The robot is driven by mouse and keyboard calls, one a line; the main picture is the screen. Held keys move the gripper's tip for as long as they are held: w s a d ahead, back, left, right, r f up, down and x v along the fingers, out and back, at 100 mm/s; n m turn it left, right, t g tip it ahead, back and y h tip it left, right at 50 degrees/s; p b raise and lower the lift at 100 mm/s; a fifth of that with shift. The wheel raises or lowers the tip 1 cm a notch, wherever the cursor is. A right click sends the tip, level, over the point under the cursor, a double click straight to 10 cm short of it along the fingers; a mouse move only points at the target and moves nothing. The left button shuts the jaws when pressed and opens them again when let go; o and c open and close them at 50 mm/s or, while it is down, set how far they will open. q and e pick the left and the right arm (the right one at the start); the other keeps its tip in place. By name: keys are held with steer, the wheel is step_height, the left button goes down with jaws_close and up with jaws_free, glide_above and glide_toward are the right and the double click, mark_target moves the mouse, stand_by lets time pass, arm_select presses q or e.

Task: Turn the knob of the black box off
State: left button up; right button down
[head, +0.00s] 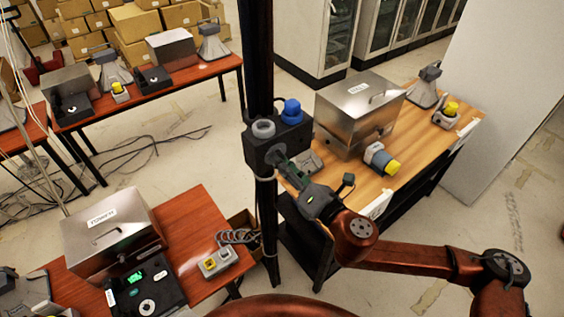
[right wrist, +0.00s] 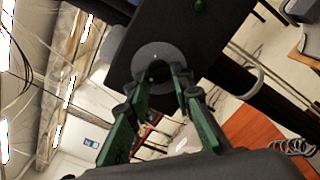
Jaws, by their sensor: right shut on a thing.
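The black box (head: 262,145) is fixed to a dark vertical pole and carries a blue dome and a pale round cap on top. My right gripper (head: 283,162) reaches it from the lower right, with its fingers at the front face. In the right wrist view the black box (right wrist: 205,35) fills the top. A grey round disc (right wrist: 150,55) is on its face. The green fingertips of my right gripper (right wrist: 163,72) are at this disc, closed on the knob there, which they largely hide. My left gripper is not in view.
A red-brown table (head: 185,215) with another metal case (head: 110,230) is at lower left. Cables (head: 130,145) lie on the floor.

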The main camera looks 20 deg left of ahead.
stand_by(0.4)
steer(key=c, duration=1.7)
jaws_free()
steer(key=v, duration=0.7)
steer(key=shift+s+d, duration=0.1)
steer(key=shift+d, duration=0.15)
